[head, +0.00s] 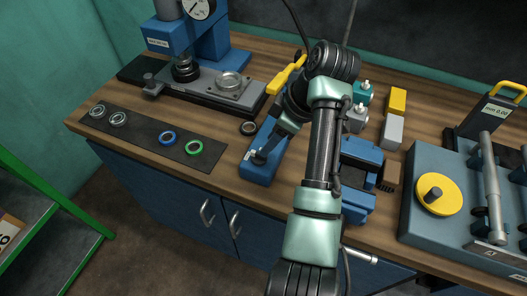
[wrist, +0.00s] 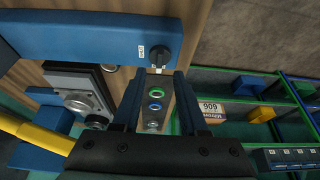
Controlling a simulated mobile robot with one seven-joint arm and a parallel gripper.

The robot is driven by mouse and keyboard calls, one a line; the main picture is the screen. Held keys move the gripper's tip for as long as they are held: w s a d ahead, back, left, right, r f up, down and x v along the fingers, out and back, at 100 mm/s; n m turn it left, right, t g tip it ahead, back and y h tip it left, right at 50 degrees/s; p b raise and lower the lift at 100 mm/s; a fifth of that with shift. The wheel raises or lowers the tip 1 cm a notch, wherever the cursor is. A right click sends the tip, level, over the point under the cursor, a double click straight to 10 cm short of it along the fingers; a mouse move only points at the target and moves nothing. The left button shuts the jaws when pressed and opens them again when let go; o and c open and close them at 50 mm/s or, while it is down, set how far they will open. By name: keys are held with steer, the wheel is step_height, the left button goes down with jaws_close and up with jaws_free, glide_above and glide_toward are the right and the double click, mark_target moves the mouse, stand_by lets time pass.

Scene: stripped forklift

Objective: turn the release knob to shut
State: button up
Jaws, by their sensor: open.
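The release knob (wrist: 160,50) is a small round black knob at the end of a long blue body (wrist: 75,38). In the head view my gripper (head: 268,148) is over the blue body.
A dark mat (head: 150,138) with several rings lies left on the wooden bench. A blue press (head: 200,38) stands behind it. A blue vise (head: 358,170) is right of my arm, and a grey fixture with a yellow disc (head: 438,194) stands farther right.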

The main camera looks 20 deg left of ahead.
mark_target(259, 157)
steer(key=x, duration=0.5)
jaws_close()
steer(key=shift+r, duration=0.1)
